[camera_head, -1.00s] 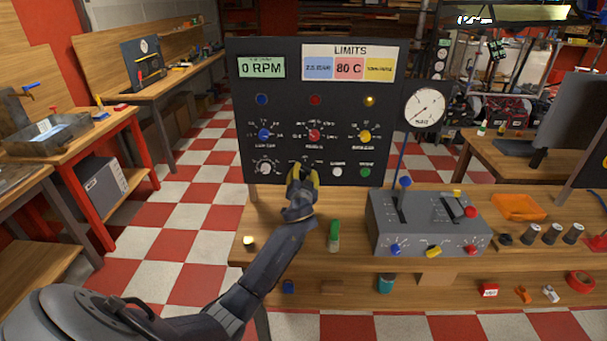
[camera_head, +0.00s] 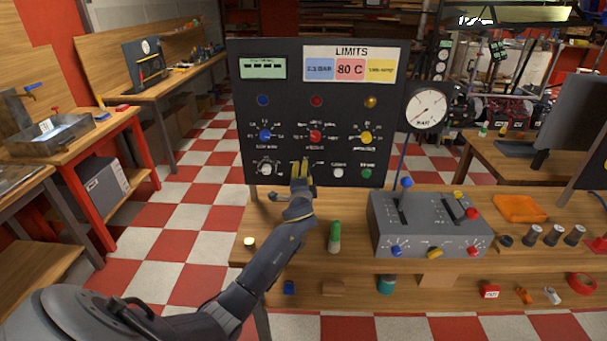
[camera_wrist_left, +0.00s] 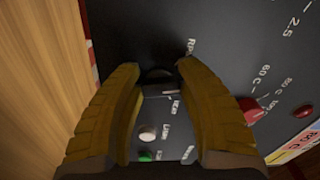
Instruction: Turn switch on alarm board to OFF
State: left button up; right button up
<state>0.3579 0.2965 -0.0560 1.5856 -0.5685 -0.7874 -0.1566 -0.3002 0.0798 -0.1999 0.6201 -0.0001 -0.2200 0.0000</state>
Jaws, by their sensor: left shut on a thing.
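The black alarm board (camera_head: 335,80) stands upright at the back of the bench, with a LIMITS label and a display (camera_head: 263,68) showing dashes. My left gripper (camera_head: 301,170) is at the board's lower row, its yellow fingers shut on a dark switch knob (camera_wrist_left: 158,74). The fingers hide most of the knob and its marks in the head view, so its pointing direction is hard to tell. A white button (camera_head: 338,172) and a green button (camera_head: 366,173) lie right of the fingers. My right gripper is out of view.
Blue (camera_head: 265,135), red (camera_head: 315,136) and yellow (camera_head: 366,137) knobs sit above the gripper. A grey control box (camera_head: 420,240) and a green-capped tube (camera_head: 334,236) stand on the bench. A round gauge (camera_head: 426,108) is at the right.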

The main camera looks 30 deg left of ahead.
pick_arm(q)
jog(key=shift+r+m, duration=0.15)
jog(key=shift+m, duration=0.95)
jog(key=o, duration=1.2)
jog(key=v, duration=1.2)
